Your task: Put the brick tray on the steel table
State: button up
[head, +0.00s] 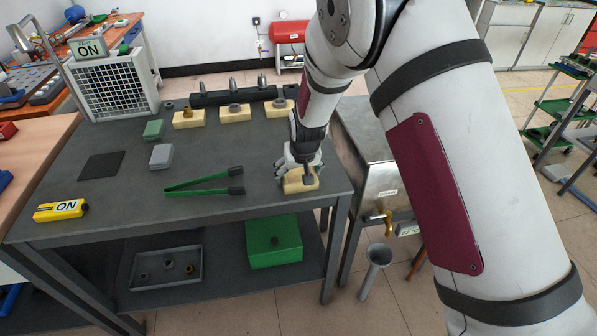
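A pale yellow brick tray (296,186) rests at the right front corner of the dark grey steel table (215,215). A dark metal part (309,179) shows at its top. My gripper (300,170) points down right over this brick tray, its fingers at or touching the tray's top. The fingers and wrist hide part of it, so I cannot tell whether they grip it. Three similar yellow bricks stand in a row at the back of the table, at left (188,120), middle (235,114) and right (279,107), each with a metal part on top.
Green tongs (205,188) lie left of my gripper. A metal tank (385,185) with a brass tap stands close right. The table's front middle is clear.

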jog(key=shift+o, duration=1.3)
jog(key=shift+r, duration=0.3)
jog(key=v, duration=1.2)
jog(key=shift+p, duration=0.3)
jog(key=shift+d+f, duration=0.1)
